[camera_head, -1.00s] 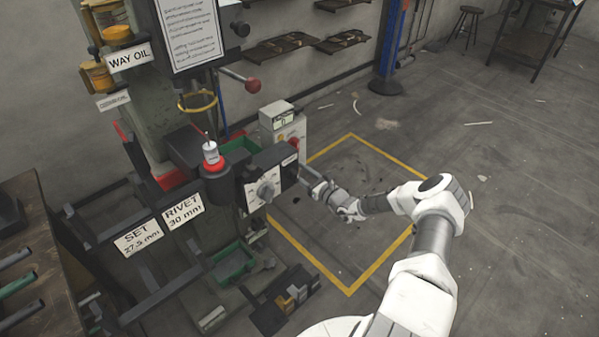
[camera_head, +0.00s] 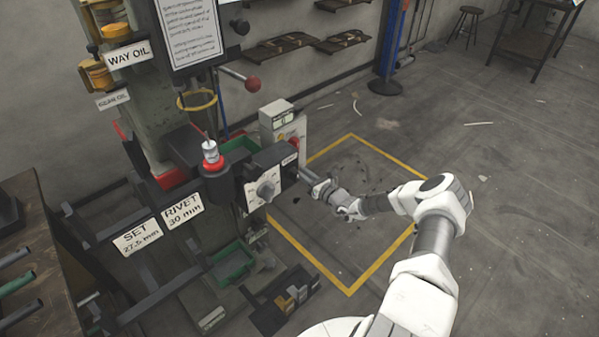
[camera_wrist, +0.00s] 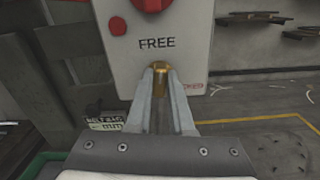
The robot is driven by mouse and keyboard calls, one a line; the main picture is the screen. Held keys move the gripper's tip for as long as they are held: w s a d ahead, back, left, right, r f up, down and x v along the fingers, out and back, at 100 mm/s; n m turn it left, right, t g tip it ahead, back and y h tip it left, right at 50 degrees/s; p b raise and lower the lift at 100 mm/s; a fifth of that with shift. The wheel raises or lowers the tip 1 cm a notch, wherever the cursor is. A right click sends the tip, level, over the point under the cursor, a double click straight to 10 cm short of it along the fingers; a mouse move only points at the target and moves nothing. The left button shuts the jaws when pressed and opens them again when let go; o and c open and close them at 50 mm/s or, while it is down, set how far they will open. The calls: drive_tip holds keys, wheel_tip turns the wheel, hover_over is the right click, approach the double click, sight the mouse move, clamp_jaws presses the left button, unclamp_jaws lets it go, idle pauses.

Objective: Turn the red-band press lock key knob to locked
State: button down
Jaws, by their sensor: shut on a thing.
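The press with the red band (camera_head: 211,164) stands at the left in the head view. Its lock panel (camera_wrist: 120,40) fills the upper middle of the wrist view, with the word FREE above a brass key knob (camera_wrist: 160,78). A red label at the right of the knob is partly hidden and seems to read LOCKED. My gripper (camera_wrist: 160,88) is shut on the key knob, one finger on each side. In the head view my gripper (camera_head: 308,178) reaches the right side of the press; the knob itself is hidden there.
A red-ball lever (camera_head: 252,84) sticks out above. Green bins (camera_head: 232,262) lie low by the press. The yellow-marked floor (camera_head: 350,220) is mostly clear.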

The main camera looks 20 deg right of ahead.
drive_tip(key=shift+d+f+m+b, duration=0.15)
drive_tip(key=shift+m+b, duration=0.65)
drive_tip(key=shift+m, duration=3.15)
drive_tip(key=shift+f+m+b, duration=0.1)
drive_tip(key=shift+m+b, duration=0.7)
drive_tip(key=shift+m, duration=3.45)
drive_tip(key=c, duration=0.8)
unclamp_jaws()
drive_tip(key=p+v, duration=0.3)
drive_tip(key=v, duration=1.4)
drive_tip(key=shift+s, duration=0.2)
drive_tip(key=shift+d, duration=0.1)
